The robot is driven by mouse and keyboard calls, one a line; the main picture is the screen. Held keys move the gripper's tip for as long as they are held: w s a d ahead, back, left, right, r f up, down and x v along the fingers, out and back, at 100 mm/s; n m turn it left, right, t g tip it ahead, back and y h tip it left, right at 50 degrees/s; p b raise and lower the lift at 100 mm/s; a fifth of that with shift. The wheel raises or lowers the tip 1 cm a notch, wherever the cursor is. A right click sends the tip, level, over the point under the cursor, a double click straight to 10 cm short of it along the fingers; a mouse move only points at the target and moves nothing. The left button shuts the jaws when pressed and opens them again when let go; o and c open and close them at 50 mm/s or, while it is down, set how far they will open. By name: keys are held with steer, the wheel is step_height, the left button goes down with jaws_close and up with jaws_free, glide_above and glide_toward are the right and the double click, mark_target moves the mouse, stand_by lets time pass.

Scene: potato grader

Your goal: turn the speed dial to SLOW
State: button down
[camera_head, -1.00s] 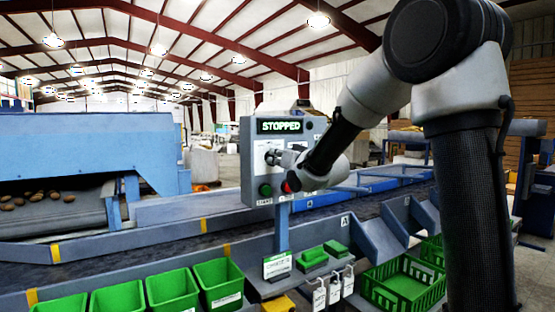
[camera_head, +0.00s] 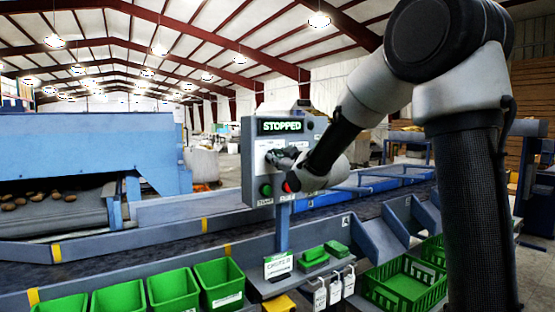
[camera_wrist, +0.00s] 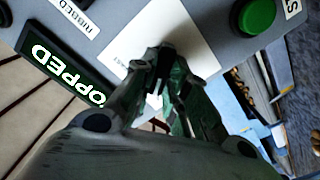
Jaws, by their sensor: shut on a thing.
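The grey control box (camera_head: 248,170) stands on a post over the grader, and its display (camera_head: 281,127) reads STOPPED. My gripper (camera_head: 275,157) is at the box's front face, below the display. In the wrist view, my gripper (camera_wrist: 165,75) has its fingers close together against the panel, over a white label plate (camera_wrist: 190,32). It is shut on the speed dial, which the fingers hide almost wholly. The dial's pointer and setting cannot be read. A green button (camera_head: 266,190) is on the lower part of the box; it also shows in the wrist view (camera_wrist: 256,17).
A red button (camera_head: 287,187) is beside the green one, partly behind my wrist. Green bins (camera_head: 172,290) line the front below the conveyor (camera_head: 150,247). A shelf with green blocks (camera_head: 313,256) and hanging tags (camera_head: 335,290) is under the box. A green crate (camera_head: 400,287) stands right.

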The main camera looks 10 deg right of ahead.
steer(key=shift+n, duration=0.6)
steer(key=c, duration=1.4)
jaws_free()
steer(key=v, duration=1.2)
